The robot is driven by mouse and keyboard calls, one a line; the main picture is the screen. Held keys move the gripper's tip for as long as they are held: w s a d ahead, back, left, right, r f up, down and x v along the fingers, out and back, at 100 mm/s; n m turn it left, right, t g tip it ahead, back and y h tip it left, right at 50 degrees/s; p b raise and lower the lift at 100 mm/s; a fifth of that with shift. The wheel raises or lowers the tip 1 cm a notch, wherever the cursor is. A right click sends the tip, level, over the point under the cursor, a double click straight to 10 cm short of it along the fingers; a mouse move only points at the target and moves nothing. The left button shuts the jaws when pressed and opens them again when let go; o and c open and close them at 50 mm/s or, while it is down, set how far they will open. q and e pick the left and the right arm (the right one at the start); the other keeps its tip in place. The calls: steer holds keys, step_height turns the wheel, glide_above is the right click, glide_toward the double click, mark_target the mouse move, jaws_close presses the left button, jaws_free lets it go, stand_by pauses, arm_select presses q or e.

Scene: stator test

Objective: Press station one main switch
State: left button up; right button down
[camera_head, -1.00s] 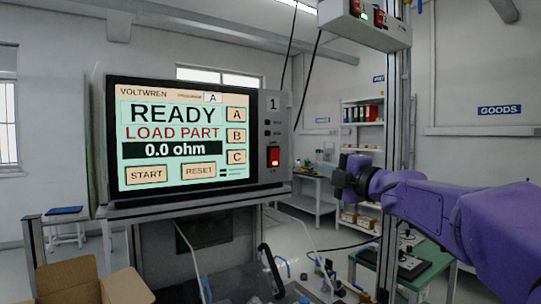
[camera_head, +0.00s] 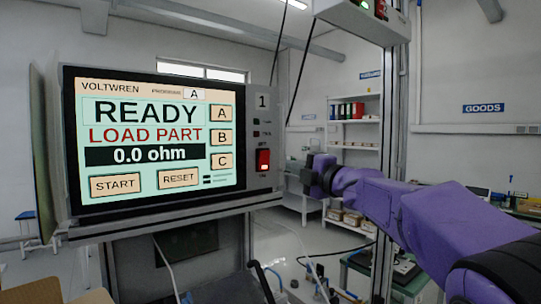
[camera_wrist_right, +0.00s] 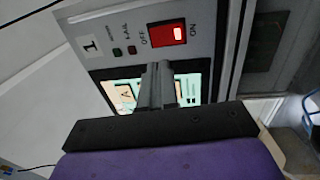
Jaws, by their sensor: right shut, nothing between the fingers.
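The station one main switch is a red rocker (camera_head: 263,160) on the grey side panel of the test unit (camera_head: 262,120), under the number 1. In the right wrist view the switch (camera_wrist_right: 166,34) sits between OFF and ON marks, with a pale lit patch toward ON. My right gripper (camera_head: 305,174) is to the right of the switch in the head view, apart from it. In the wrist view its fingers (camera_wrist_right: 157,70) are shut and empty, overlapping the screen below the switch. My left gripper is not in view.
The screen (camera_head: 155,140) reads READY, LOAD PART, 0.0 ohm. A second red switch (camera_head: 380,8) is on an overhead box (camera_head: 350,18). A shelf (camera_head: 355,150) with binders stands behind. A cardboard box edge (camera_head: 85,297) shows at the bottom left.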

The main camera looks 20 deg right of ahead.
mark_target(266, 155)
steer(key=p+x, duration=0.5)
steer(key=x, duration=0.5)
steer(key=shift+d+r, duration=0.1)
